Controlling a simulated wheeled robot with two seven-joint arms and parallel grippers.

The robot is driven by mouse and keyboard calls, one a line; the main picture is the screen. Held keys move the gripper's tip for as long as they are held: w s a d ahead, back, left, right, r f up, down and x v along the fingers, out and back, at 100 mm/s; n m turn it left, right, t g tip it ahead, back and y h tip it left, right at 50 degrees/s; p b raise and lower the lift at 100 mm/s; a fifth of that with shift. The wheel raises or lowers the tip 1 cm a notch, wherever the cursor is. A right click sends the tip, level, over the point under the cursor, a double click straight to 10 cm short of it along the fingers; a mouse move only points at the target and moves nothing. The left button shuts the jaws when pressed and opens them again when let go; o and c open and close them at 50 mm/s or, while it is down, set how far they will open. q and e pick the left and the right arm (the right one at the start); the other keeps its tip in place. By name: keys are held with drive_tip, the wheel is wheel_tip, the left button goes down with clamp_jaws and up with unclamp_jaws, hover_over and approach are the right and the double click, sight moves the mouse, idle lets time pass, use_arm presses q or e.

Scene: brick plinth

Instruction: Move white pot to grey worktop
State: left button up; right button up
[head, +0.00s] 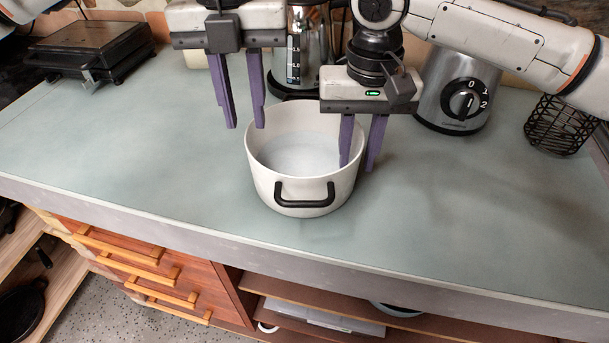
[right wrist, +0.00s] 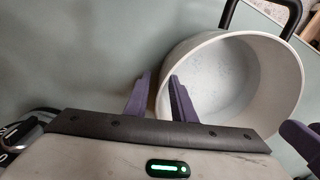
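The white pot (head: 301,197) stands upright on the grey worktop (head: 160,160), a black handle facing the front edge. My right gripper (head: 357,167) is open at the pot's right rim. One purple finger is inside the pot and the other outside, with the wall between them. In the right wrist view the pot (right wrist: 285,85) also shows with its rim between the fingers (right wrist: 161,78). I cannot tell whether they touch the wall. My left gripper (head: 245,126) is open and empty at the pot's back left. Its right finger is close to the rim.
A black grill (head: 90,50) stands at the back left. A blender jug (head: 308,55) is behind the pot, a silver appliance base (head: 460,98) with a dial at the back right. A black wire basket (head: 560,125) is at far right. The worktop's front left and right are clear.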

use_arm(q)
wheel_tip(320, 180, up, 2)
drive_tip(key=shift+r, duration=0.4)
use_arm(e)
drive_tip(key=shift+r, duration=0.45)
wheel_tip(320, 180, up, 11)
drive_tip(key=shift+r, duration=0.1)
